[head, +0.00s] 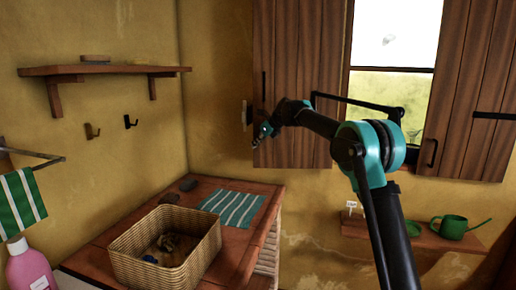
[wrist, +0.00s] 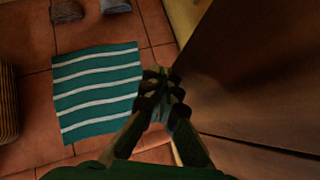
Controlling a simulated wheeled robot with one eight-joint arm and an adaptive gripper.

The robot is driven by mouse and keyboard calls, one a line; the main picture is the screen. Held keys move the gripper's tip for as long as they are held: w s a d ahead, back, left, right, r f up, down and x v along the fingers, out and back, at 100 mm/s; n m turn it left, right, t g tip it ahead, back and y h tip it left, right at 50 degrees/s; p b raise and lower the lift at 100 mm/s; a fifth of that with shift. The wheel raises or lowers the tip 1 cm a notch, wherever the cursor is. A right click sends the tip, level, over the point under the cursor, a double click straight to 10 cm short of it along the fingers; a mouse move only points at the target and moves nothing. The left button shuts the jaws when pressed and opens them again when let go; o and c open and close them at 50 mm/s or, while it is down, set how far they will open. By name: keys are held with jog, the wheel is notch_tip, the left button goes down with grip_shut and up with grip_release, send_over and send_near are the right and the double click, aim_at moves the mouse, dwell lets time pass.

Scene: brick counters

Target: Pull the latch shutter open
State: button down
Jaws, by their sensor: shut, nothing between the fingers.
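A brown plank shutter (head: 300,55) is left of the window, with a dark upright handle (head: 264,86) near its left edge. A second plank shutter (head: 475,85) is right of the window, with a dark handle (head: 432,153) low down and a black bar (head: 494,116) across it. I cannot tell which is the latch shutter. My gripper (head: 257,141) is at the left shutter's lower left edge, below its handle. In the wrist view my gripper (wrist: 165,84) has its fingertips together and empty, beside the dark shutter face (wrist: 245,65). Contact is unclear.
Below is a tiled counter (head: 230,262) with a wicker basket (head: 140,265), a striped green cloth (head: 232,207) and dark stones (head: 188,185). A wall shelf (head: 105,70) is at left. A green watering can (head: 453,227) stands on a ledge below the window.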

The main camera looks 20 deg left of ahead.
jog(key=shift+w+a, duration=0.2)
jog(key=shift+w, duration=0.45)
jog(key=shift+w+a, duration=0.2)
jog(key=shift+w, duration=0.4)
